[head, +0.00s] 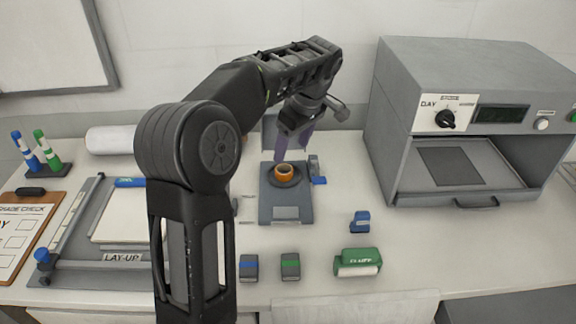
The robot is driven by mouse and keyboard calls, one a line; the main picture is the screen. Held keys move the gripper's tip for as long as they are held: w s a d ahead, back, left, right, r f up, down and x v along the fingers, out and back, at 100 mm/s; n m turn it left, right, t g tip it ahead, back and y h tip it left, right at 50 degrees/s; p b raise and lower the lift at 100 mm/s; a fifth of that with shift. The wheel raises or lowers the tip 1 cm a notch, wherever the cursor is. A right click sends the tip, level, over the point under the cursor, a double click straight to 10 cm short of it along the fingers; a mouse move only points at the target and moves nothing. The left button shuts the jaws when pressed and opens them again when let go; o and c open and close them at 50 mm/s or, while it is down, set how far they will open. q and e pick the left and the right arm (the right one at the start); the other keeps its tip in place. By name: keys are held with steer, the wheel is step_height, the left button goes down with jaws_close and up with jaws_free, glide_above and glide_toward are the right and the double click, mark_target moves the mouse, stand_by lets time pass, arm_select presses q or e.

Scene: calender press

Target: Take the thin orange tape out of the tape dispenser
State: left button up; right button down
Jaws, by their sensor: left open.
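A small orange ring (284,172), which looks like the roll of orange tape, sits upright-axis on a dark round disc of a grey flat device (286,213). I cannot tell for certain whether this device is the tape dispenser. My left gripper (294,145) reaches in from above and behind, with its purple fingers pointing down. It is open, just above and behind the orange ring, and its fingers appear apart from the ring. My right gripper is not in view.
A grey oven-like machine (470,75) stands at the right. A green block (358,261), a blue item (360,221) and two small dark boxes (290,266) lie in front. A lay-up board (110,275) and clipboard (28,225) are at the left. My left arm covers part of the table.

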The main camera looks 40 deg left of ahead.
mark_target(283, 172)
arm_select(q)
steer(key=shift+x, duration=1.3)
steer(key=shift+s+a+f+p, duration=0.1)
steer(key=shift+f+p, duration=0.15)
steer(key=shift+p, duration=0.05)
steer(key=shift+p+x, duration=0.6)
steer(key=shift+x, duration=1.75)
steer(key=shift+c, duration=0.2)
steer(key=c, duration=1.4)
